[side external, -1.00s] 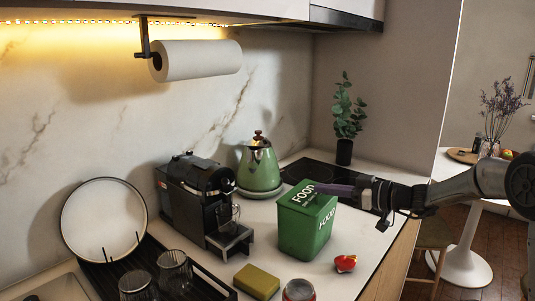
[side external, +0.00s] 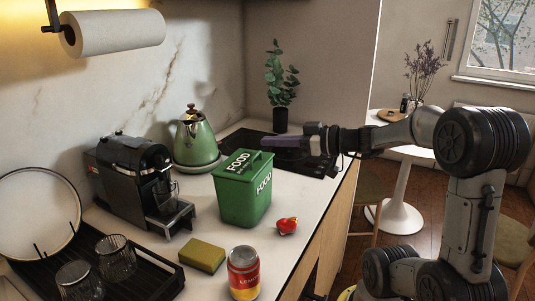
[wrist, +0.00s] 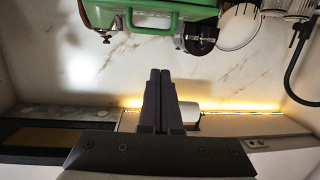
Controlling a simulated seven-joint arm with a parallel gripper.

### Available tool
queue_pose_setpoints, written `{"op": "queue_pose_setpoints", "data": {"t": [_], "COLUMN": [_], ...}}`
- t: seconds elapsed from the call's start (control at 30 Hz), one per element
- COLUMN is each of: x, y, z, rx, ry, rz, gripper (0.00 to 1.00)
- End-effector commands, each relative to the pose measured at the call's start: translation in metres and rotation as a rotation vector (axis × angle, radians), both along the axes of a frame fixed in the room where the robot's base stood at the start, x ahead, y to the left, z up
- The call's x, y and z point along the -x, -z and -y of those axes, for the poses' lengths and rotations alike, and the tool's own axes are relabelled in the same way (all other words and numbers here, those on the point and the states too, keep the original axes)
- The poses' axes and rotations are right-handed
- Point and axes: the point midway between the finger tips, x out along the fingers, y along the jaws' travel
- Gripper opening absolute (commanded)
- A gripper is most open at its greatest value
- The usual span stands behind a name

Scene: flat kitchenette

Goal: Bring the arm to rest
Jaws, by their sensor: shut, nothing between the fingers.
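My gripper (side external: 266,141) is held level above the counter, its purple-grey fingers pointing left toward the marble wall. It is beyond and above the green food bin (side external: 245,190), with no visible contact. In the wrist view the two fingers (wrist: 159,72) lie together with nothing between them. The wrist picture appears upside down, with a green body and handle (wrist: 150,20) at its top. My arm reaches in from the right.
The counter holds a black coffee machine (side external: 135,180), green kettle (side external: 194,140), potted plant (side external: 281,85), red object (side external: 287,226), sponge (side external: 202,256), can (side external: 243,273) and dish rack with glasses (side external: 116,257). A paper towel roll (side external: 115,32) hangs above. A white round table (side external: 400,195) stands behind my arm.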

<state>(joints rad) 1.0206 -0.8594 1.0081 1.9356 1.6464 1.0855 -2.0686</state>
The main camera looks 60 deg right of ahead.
Motion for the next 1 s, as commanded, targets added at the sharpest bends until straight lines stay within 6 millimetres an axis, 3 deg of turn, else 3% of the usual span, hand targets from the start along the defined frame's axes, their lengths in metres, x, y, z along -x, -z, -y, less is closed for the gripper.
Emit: {"op": "queue_pose_setpoints", "data": {"t": [0.2, 0.37, 0.47, 0.57, 0.73, 0.9, 1.0], "x": [0.0, -0.001, -0.007, -0.015, -0.003, 0.048, 0.083], "y": [-0.025, -0.03, -0.03, -0.042, -0.041, -0.01, 0.013], "z": [0.0, -0.002, -0.016, -0.049, -0.143, -0.213, -0.229], "rx": [0.004, 0.003, 0.004, 0.025, 0.129, 0.174, 0.202], "ry": [-0.002, -0.008, -0.051, -0.148, -0.428, -0.636, -0.672], "rz": [0.004, 0.004, 0.005, 0.019, -0.069, -0.315, -0.483], "gripper": [0.0, 0.0, 0.0, 0.0, 0.0, 0.0, 0.0]}}
